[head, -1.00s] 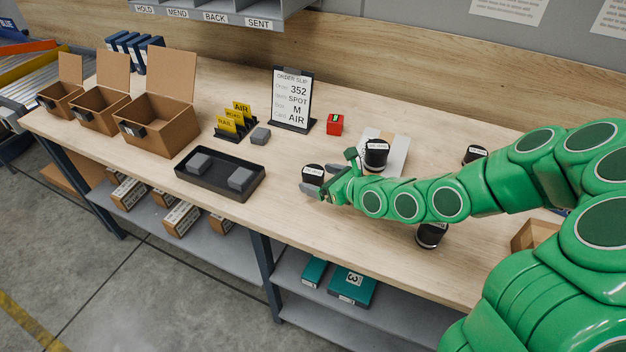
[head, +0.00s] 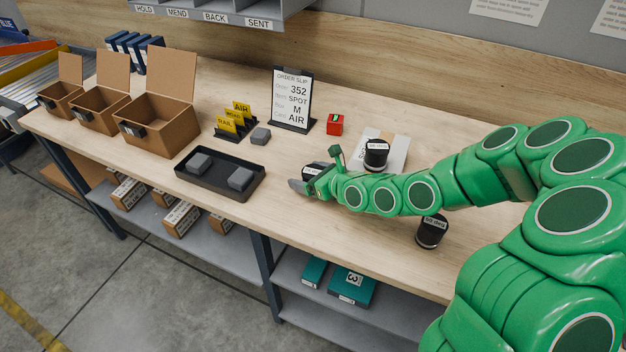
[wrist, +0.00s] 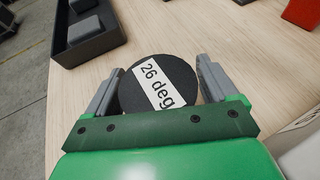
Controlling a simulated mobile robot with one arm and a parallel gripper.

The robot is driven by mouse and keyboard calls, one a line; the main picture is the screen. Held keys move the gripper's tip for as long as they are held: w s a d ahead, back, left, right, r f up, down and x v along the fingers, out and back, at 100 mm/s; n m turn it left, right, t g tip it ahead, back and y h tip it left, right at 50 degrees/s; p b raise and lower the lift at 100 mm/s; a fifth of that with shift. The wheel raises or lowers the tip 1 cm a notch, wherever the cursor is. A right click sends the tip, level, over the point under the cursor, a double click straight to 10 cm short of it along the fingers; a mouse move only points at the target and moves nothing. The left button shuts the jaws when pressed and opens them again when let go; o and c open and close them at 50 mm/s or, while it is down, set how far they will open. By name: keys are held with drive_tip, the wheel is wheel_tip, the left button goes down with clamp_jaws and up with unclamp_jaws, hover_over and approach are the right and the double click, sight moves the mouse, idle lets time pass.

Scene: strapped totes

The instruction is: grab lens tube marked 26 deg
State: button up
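The lens tube marked 26 deg (wrist: 156,84) is a black cylinder with a white label on its round top. In the wrist view it stands between the two grey fingers of my gripper (wrist: 160,80), one on each side. The fingers look open around it, with little room at its sides; firm contact does not show. In the head view the tube (head: 314,169) is partly hidden by my gripper (head: 306,178), which is low over the bench.
A black tray (head: 220,190) with grey blocks is to the left.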

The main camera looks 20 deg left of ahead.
sight(308, 169)
drive_tip(key=c, duration=1.1)
drive_tip(key=shift+r, duration=0.1)
drive_tip(key=shift+r, duration=4.95)
